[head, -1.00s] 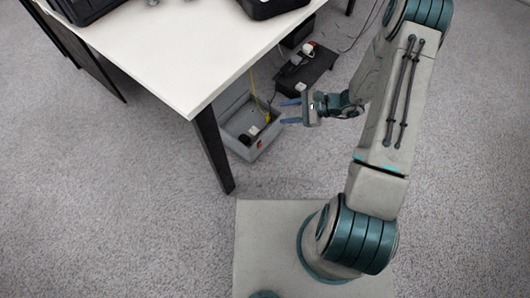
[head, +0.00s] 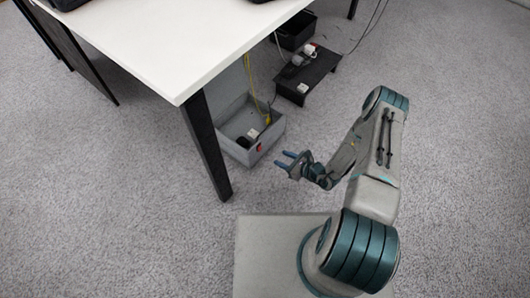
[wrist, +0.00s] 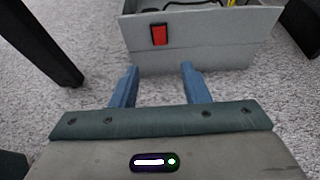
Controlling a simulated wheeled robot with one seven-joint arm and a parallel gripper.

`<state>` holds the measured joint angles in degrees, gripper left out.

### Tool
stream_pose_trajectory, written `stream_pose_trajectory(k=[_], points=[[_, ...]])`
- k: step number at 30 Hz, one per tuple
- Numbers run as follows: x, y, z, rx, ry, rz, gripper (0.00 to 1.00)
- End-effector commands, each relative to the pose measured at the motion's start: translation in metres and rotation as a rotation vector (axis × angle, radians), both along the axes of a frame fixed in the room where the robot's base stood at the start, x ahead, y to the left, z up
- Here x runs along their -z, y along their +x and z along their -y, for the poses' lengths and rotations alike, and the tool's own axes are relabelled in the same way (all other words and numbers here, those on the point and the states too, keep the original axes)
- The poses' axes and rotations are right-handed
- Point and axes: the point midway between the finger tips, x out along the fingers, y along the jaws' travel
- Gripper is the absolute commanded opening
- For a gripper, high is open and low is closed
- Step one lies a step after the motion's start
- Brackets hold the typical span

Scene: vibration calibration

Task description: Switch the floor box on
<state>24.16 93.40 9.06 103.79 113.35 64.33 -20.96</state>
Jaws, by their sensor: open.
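The floor box (head: 239,154) is a grey open box on the carpet under the table's corner, with plugs and a yellow cable inside. A red rocker switch (head: 259,148) sits on its front wall. In the wrist view the red switch (wrist: 159,34) is on the grey wall of the floor box (wrist: 205,40), beyond my fingers and a little left of the middle. My gripper (head: 282,159) is open and empty, just right of the box and apart from it. In the wrist view my gripper (wrist: 157,80) shows two blue fingers spread below the switch. The switch's position cannot be told.
The white table (head: 165,45) overhangs the box. Its black leg (head: 207,150) stands close to the box's left; the leg also shows in the wrist view (wrist: 45,45). A low black stand (head: 308,77) with plugs is behind. Open carpet lies to the right.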

Motion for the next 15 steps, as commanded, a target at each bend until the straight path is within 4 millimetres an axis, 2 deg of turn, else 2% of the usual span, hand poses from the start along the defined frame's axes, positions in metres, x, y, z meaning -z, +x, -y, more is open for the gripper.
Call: stream_pose_trajectory(k=[1, 9, 15], points=[[0.008, 0.006, -0.009, -0.004, 0.000, 0.002, 0.42], [0.030, 0.039, -0.051, -0.004, 0.000, 0.003, 0.42], [0.040, 0.055, -0.071, -0.004, 0.000, 0.002, 0.42]])
